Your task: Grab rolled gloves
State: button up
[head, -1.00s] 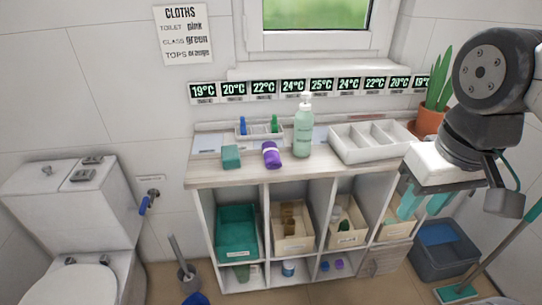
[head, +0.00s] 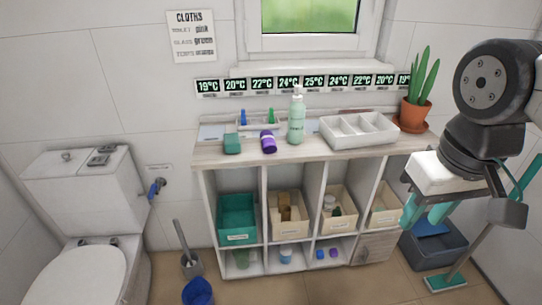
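A purple roll with a pale band (head: 268,142), which looks like the rolled gloves, lies on the wooden top of the shelf unit (head: 340,149). It is between a teal block (head: 232,144) and a green pump bottle (head: 296,118), apart from both. My gripper (head: 424,216) hangs at the right, in front of the unit's right end and below its top. Its two teal fingers point down and stand apart, with nothing seen between them. It is well away from the roll.
A white divided tray (head: 359,145) and a potted plant (head: 416,113) stand on the right of the top. A toilet (head: 70,265) is at left; a grey bucket (head: 434,262) and a mop (head: 447,283) are at right.

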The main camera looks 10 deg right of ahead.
aim_at(266, 138)
jog(key=k, duration=0.8)
jog(key=u, duration=0.7)
jog(key=i, duration=1.4)
jog(key=z, duration=0.8)
jog(key=i, duration=0.55)
jog(key=z, duration=0.45)
